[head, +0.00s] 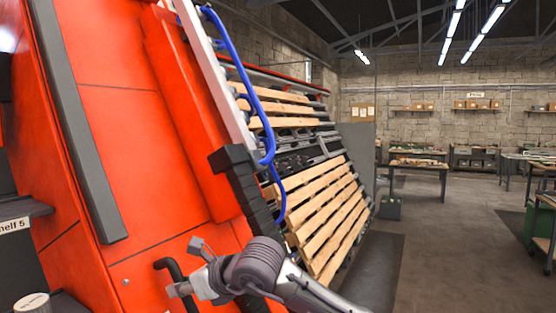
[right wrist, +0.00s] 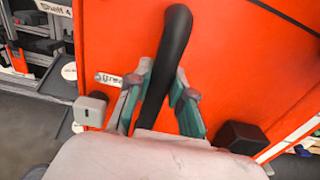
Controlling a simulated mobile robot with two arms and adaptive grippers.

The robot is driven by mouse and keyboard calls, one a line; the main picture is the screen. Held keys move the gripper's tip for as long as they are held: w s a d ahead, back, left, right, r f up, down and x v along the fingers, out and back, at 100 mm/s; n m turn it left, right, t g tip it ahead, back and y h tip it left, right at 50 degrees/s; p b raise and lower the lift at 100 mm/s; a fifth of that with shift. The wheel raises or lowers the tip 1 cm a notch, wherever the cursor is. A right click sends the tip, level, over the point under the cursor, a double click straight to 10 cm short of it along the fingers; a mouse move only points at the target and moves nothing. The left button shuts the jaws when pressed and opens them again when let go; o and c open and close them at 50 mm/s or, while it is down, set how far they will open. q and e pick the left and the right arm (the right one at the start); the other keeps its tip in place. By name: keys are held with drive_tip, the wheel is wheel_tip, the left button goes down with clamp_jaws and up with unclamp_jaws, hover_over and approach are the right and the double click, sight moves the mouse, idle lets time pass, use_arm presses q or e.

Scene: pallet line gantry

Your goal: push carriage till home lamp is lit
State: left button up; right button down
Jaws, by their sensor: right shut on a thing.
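The carriage (head: 115,130) is a large orange-red body with dark grey trim, filling the left of the head view. Its black bar handle (head: 163,265) sits low on the orange face and also shows in the right wrist view (right wrist: 175,45). My right gripper (head: 184,288) is shut on the handle; in the right wrist view its fingers (right wrist: 157,98) lie on both sides of the bar. I cannot make out a home lamp or whether one is lit. A small pale grey box (right wrist: 90,108) stands beside the fingers; I cannot tell what it is. My left gripper is not in view.
Wooden slats (head: 325,215) stand tilted behind the carriage. A blue hose (head: 262,100) hangs along its pale rail. Grey floor (head: 440,250) is open at the right, with workbenches (head: 418,163) farther back.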

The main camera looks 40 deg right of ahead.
sight(157, 296)
drive_tip(key=shift+s+a+f, duration=0.15)
drive_tip(key=shift+s+a, duration=0.05)
drive_tip(key=shift+a, duration=0.25)
drive_tip(key=shift+s+a+f, duration=0.1)
drive_tip(key=shift+s+a, duration=0.05)
drive_tip(key=shift+a, duration=0.3)
drive_tip(key=shift+s+a+r+b, duration=0.1)
drive_tip(key=shift+s+a+b, duration=0.2)
drive_tip(key=shift+a, duration=0.4)
drive_tip(key=shift+d+r, duration=0.2)
drive_tip(key=shift+r, duration=0.05)
idle(0.6)
drive_tip(key=shift+w+d+r, duration=0.15)
drive_tip(key=shift+w+d, duration=0.1)
drive_tip(key=shift+d, duration=0.2)
drive_tip(key=shift+w+d+b, duration=0.25)
drive_tip(key=shift+d+b, duration=0.1)
drive_tip(key=shift+d, duration=0.15)
drive_tip(key=shift+a+f, duration=0.15)
drive_tip(key=shift+f, duration=0.05)
idle(0.6)
